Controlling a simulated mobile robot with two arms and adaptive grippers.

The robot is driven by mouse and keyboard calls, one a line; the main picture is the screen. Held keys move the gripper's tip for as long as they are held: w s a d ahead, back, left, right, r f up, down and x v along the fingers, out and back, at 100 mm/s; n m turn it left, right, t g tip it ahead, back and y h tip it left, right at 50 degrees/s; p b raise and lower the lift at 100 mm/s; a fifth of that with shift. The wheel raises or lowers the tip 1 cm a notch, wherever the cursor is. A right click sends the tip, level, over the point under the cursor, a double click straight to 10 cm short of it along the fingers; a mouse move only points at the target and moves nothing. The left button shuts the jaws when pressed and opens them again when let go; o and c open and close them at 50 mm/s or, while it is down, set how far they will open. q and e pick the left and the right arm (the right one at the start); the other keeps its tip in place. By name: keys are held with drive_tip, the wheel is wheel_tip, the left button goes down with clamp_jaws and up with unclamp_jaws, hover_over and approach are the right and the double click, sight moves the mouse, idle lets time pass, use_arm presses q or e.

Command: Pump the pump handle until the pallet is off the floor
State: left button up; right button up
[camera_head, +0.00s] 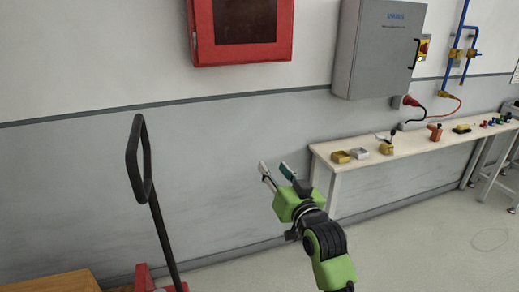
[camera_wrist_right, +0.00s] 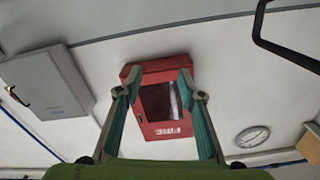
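The pump handle (camera_head: 163,232) is a black shaft with a loop grip at its top, standing left of centre in the head view. Its loop also shows at the top right of the right wrist view (camera_wrist_right: 286,55). Red parts of the pallet truck (camera_head: 144,279) show at its foot. A brown wooden surface (camera_head: 58,284) is cut off at the lower left; I cannot tell whether it is the pallet or its load. The floor beneath is hidden. My right gripper (camera_head: 275,172) is open and empty, in the air right of the handle, apart from it. My left gripper is out of view.
A white bench (camera_head: 365,168) with small items runs along the wall at right. A grey cabinet (camera_head: 378,50) and a red box (camera_head: 240,55) hang on the wall. Clear floor (camera_head: 420,250) lies at the lower right. A clock (camera_wrist_right: 252,136) shows in the wrist view.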

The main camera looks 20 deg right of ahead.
drive_tip(key=w+p, duration=0.2)
drive_tip(key=w, duration=1)
drive_tip(key=shift+w+a, duration=0.25)
drive_tip(key=shift+w, duration=0.1)
